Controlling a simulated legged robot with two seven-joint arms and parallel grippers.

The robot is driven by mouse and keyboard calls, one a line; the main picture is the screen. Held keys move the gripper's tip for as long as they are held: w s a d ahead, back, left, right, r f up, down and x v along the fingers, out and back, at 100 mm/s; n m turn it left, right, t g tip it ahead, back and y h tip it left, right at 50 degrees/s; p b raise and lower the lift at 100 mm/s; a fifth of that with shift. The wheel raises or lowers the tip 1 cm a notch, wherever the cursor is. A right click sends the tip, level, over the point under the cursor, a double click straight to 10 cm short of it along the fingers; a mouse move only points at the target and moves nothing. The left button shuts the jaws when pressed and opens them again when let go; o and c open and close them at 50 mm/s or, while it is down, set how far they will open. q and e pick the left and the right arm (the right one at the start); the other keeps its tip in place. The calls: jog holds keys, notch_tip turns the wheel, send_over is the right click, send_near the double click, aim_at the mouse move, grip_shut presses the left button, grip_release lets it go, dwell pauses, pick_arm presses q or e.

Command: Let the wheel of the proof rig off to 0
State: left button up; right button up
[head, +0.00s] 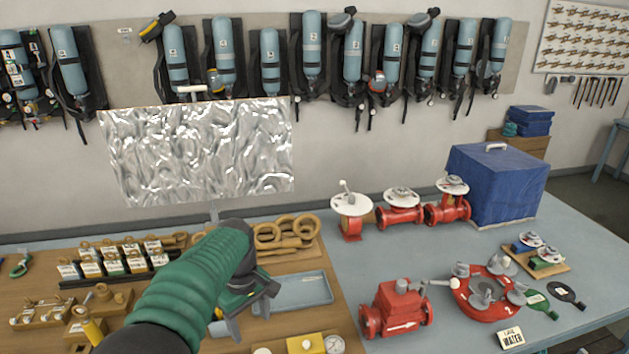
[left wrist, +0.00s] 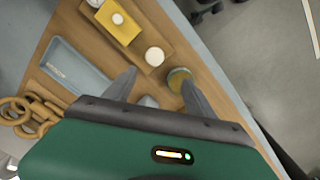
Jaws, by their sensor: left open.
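The proof rig appears to be the wooden board at the bottom edge of the head view, with a yellow block (head: 306,345) and a round gauge (head: 335,345). The left wrist view shows the yellow block (left wrist: 124,29), a white disc (left wrist: 154,56) and a round olive-coloured part (left wrist: 178,74) at the board's end, which may be the wheel. My left gripper (head: 250,308) is open and empty. In the left wrist view its fingers (left wrist: 157,82) are spread, the right one overlapping the olive part. I cannot tell whether they touch. No wheel setting is readable.
A blue-grey tray (head: 300,291) and wooden rings (head: 268,237) lie behind the rig. A reflective panel (head: 195,150) stands behind my left arm. A red valve body (head: 396,309) and a red round flange (head: 487,293) are to the right. The table edge is close to the rig.

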pick_arm(q)
jog(key=s+a+f+m+t+b, duration=0.1)
jog(key=s+f+m, duration=0.4)
jog(key=s, duration=0.5)
jog(key=s+a+f+m+t+b, duration=0.1)
jog(key=s+f+m, duration=0.4)
jog(key=s, duration=0.6)
notch_tip(320, 180, down, 2)
jog(key=shift+f+b, duration=0.25)
jog(key=shift+b, duration=0.4)
pick_arm(e)
jog(key=x, duration=0.2)
jog(key=s+x, duration=0.1)
jog(key=shift+w+f, duration=0.1)
jog(key=shift+f, duration=0.4)
pick_arm(q)
jog(key=shift+a, duration=0.15)
pick_arm(e)
jog(key=shift+o, duration=0.2)
jog(key=shift+a, duration=0.1)
